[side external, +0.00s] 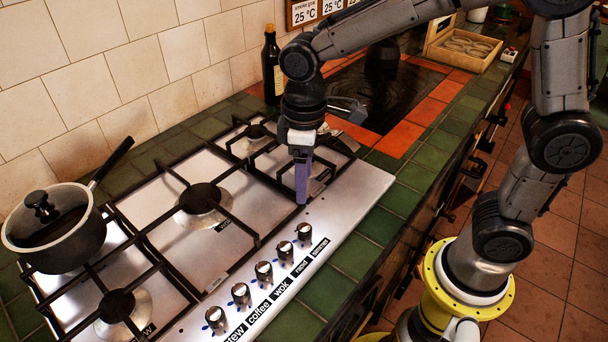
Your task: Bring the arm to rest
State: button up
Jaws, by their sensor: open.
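My gripper (301,184) hangs pointing down over the right part of the gas hob (345,195). Its purple fingers are seen edge-on, and nothing shows between them. The fingertips appear just above the hob's steel top, behind the row of knobs (264,271); whether they touch it I cannot tell. My arm reaches in from the upper right and bends down at the wrist.
A lidded pot (62,240) with a long handle stands on the left burner. A dark bottle (271,72) stands behind my wrist. A wooden box (462,48) sits at the far right. Green tiles (355,255) along the front edge are clear.

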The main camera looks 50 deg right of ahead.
jog(key=s+d+r+m+t, duration=0.1)
jog(key=d+r+t, duration=0.1)
jog(key=d+r, duration=0.3)
jog(key=s+d+r+m+t, duration=0.1)
jog(key=s+d+m, duration=0.1)
jog(key=s, duration=0.5)
jog(key=s+d+r+m+t, duration=0.1)
jog(key=s+d+m+t, duration=0.1)
jog(key=s, duration=0.5)
jog(key=shift+s+d+m+t, duration=0.3)
jog(key=shift+d+m, duration=0.3)
jog(key=shift+d, duration=0.25)
jog(key=shift+r, duration=0.1)
dwell(0.8)
grip_shut()
dwell(1.5)
